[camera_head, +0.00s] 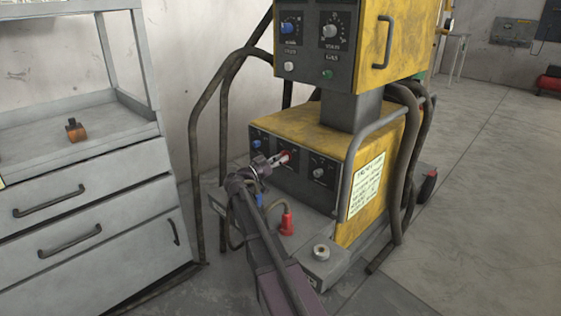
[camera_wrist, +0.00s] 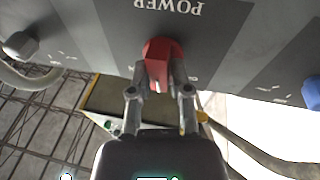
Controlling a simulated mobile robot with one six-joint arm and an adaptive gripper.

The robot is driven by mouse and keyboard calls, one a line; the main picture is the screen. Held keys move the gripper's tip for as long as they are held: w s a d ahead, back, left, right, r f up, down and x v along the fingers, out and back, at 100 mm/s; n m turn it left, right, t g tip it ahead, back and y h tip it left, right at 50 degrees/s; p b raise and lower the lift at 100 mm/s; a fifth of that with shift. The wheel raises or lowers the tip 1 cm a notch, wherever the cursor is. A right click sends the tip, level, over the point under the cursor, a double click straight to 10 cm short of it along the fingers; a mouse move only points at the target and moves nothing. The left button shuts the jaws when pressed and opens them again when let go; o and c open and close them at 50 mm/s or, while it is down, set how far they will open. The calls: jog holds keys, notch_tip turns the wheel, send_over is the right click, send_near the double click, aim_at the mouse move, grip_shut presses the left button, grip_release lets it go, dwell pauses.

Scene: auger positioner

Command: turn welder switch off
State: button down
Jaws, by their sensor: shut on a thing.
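The yellow welder (camera_head: 325,140) stands in the middle of the head view. Its lower dark front panel carries the red power switch (camera_head: 286,156), between a blue knob and a grey knob. In the wrist view the red switch (camera_wrist: 162,52) sits under the word POWER, which appears upside down. My gripper (camera_head: 277,160) reaches the panel from the front. In the wrist view the two fingers of my gripper (camera_wrist: 160,82) are closed on either side of the red switch and touch it. The fingers cover part of the switch's sides and its position marks.
A blue knob (camera_head: 257,144) and a grey knob (camera_head: 318,173) flank the switch. A red connector (camera_head: 286,222) and a round metal piece (camera_head: 321,252) are on the welder's base below. A grey drawer cabinet (camera_head: 85,190) stands at left. Open floor lies at right.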

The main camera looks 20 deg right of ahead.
jog(key=shift+s+n, duration=0.1)
jog(key=shift+n, duration=0.3)
jog(key=c, duration=0.6)
grip_release()
jog(key=shift+m, duration=0.3)
